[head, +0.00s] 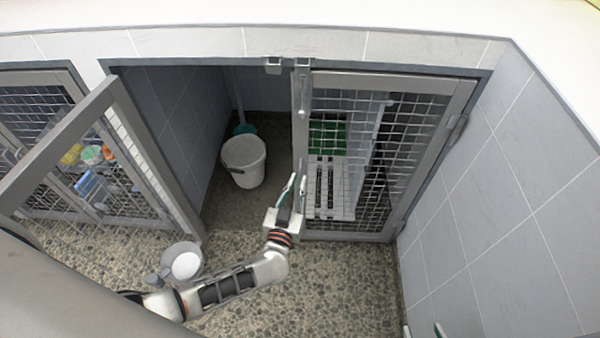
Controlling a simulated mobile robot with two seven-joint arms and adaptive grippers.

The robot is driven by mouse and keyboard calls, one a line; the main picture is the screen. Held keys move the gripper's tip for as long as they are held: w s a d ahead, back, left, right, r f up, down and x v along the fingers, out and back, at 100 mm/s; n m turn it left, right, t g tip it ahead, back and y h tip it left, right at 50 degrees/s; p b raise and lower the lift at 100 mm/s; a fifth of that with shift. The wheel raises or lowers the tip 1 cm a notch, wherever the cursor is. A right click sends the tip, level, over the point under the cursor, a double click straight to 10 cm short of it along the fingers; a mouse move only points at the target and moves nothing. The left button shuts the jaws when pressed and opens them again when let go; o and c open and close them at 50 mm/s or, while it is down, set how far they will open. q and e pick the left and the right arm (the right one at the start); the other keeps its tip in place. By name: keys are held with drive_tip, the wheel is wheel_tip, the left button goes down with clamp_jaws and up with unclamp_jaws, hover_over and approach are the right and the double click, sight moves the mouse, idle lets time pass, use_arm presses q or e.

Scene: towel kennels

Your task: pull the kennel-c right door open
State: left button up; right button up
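The kennel's right door (393,238), a grey frame with wire mesh, stands closed or nearly closed at centre right. A metal latch (304,90) is high on its left upright. My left gripper (296,184) is at the lower part of that upright, one finger on each side of its edge. The fingers stand apart, but I cannot tell whether they grip the handle there or only surround it. Only the fingertips of my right gripper (423,330) show at the bottom edge; they are apart with nothing seen between them, low in front of the right wall.
The left door (150,150) stands swung open toward the left. A white bucket (244,164) is inside the open half, and a white slatted piece (330,190) is behind the right door. A bowl (186,264) is on the pebbled floor. A tiled wall (505,210) bounds the right.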

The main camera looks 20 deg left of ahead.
sight(300, 175)
use_arm(q)
drive_tip(key=w, duration=0.2)
drive_tip(key=w+b, duration=0.1)
drive_tip(key=shift+a+f, duration=0.15)
drive_tip(key=shift+f, duration=0.1)
drive_tip(key=shift+w, duration=0.25)
drive_tip(key=shift+w+r, duration=0.15)
drive_tip(key=shift+r, duration=0.05)
clamp_jaws()
use_arm(e)
drive_tip(key=shift+w+a+r, duration=0.35)
drive_tip(key=shift+w, duration=0.25)
drive_tip(key=shift+s, duration=0.1)
